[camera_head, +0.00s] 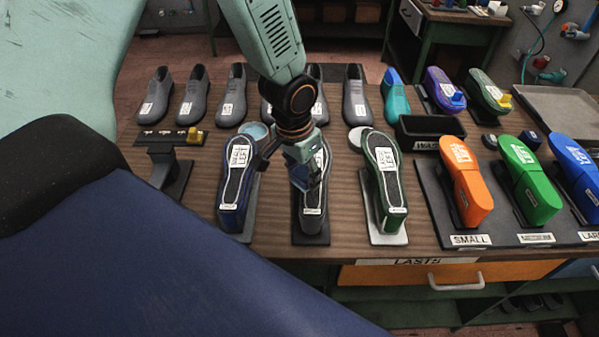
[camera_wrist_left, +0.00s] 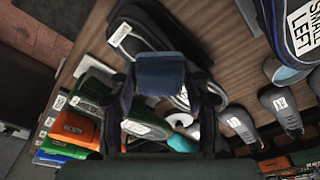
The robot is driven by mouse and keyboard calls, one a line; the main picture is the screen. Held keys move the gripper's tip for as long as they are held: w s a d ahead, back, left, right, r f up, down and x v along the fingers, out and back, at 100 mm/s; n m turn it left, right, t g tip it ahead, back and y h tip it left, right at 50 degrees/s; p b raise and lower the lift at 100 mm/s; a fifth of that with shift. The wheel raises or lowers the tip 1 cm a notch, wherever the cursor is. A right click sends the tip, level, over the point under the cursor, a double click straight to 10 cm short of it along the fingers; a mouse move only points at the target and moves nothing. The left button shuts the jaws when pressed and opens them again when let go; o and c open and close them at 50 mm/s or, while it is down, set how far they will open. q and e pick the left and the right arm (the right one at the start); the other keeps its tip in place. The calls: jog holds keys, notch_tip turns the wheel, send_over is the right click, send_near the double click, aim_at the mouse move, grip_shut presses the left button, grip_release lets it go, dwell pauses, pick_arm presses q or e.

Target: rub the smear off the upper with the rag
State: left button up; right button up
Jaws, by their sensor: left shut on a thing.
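My left gripper (camera_head: 306,172) is above the middle shoe (camera_head: 313,212), which stands sole up on a dark stand. It is shut on a small dark blue folded rag (camera_wrist_left: 160,72), held between its two fingers in the left wrist view. The gripper partly covers the middle shoe in the head view, and I cannot tell whether the rag touches the upper. I cannot make out the smear. A blue-edged shoe (camera_head: 238,180) stands to the left and a green-edged shoe (camera_head: 385,180) to the right, both sole up. My right gripper is not in view.
Grey shoes (camera_head: 158,95) line the back of the wooden bench. A black tray (camera_head: 430,130) lies right of the green-edged shoe. Orange (camera_head: 465,180), green (camera_head: 530,180) and blue lasts stand at the right. A small stand (camera_head: 170,160) is at the left.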

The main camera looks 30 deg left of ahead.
pick_arm(q)
jog(key=shift+d+r+p, duration=0.15)
jog(key=shift+r+p, duration=0.15)
jog(key=shift+r, duration=0.25)
jog(key=shift+d+r+p, duration=0.15)
jog(key=shift+r+p, duration=0.15)
jog(key=shift+r, duration=0.25)
jog(key=shift+w+r+p, duration=0.1)
jog(key=shift+r+p, duration=0.25)
jog(key=shift+a+r, duration=0.15)
jog(key=shift+r, duration=0.1)
jog(key=shift+a+r, duration=0.25)
jog(key=shift+r, duration=0.4)
jog(key=shift+d+b, duration=0.2)
jog(key=shift+b, duration=0.1)
jog(key=shift+d+r, duration=0.1)
